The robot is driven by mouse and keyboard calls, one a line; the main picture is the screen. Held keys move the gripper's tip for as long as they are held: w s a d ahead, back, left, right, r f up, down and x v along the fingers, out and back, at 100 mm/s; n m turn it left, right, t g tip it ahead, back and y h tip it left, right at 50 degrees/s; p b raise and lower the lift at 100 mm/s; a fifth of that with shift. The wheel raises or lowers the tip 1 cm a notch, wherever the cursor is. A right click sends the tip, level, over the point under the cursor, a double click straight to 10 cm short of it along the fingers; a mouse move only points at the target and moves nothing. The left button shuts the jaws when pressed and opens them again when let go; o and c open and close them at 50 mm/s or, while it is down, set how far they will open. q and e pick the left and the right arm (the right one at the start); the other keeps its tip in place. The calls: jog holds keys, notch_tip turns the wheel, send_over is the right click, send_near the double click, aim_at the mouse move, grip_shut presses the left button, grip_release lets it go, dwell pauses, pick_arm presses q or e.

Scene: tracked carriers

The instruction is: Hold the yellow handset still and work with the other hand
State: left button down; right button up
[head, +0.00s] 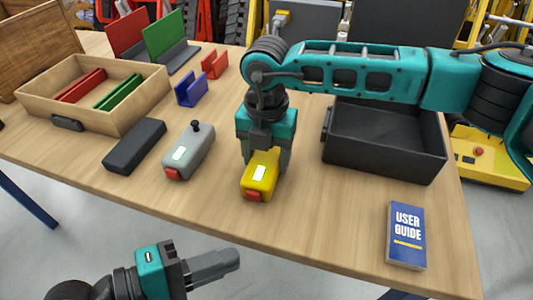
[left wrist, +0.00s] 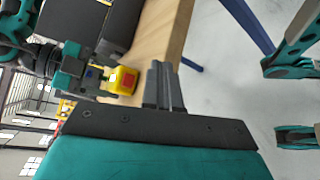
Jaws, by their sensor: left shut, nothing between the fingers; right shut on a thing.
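The yellow handset (head: 259,178) has a pale screen and a red end, and lies at the table's near side. My right gripper (head: 264,150) comes down over its far end and is shut on it. The handset also shows in the left wrist view (left wrist: 121,80), with the right gripper (left wrist: 97,70) around it. My left gripper (head: 228,262) is shut and empty, off the table's near edge and apart from everything. Its closed fingers (left wrist: 163,85) show in the left wrist view. The handset's far end is hidden by the right gripper.
A grey handset (head: 190,152) and a black block (head: 135,147) lie left of the yellow one. A wooden tray (head: 135,118) with red and green pieces stands far left. A black bin (head: 384,165) and a user guide (head: 406,236) are right. The table's near middle is clear.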

aim_at(240, 225)
pick_arm(q)
jog(key=shift+w+d+f+n, duration=0.1)
jog(key=shift+w+d+n, duration=0.3)
jog(key=shift+w, duration=0.9)
jog(key=shift+w+d+f+n, duration=0.1)
jog(key=shift+w+d+n, duration=0.25)
jog(key=shift+w, duration=1)
jog(key=shift+w+d+f+n, duration=0.1)
jog(key=shift+w+d+n, duration=0.3)
jog(key=shift+w, duration=0.9)
jog(key=shift+w, duration=0.15)
jog(key=shift+w+d, duration=0.15)
jog(key=shift+w, duration=0.15)
jog(key=shift+w, duration=0.25)
jog(key=shift+s, duration=0.7)
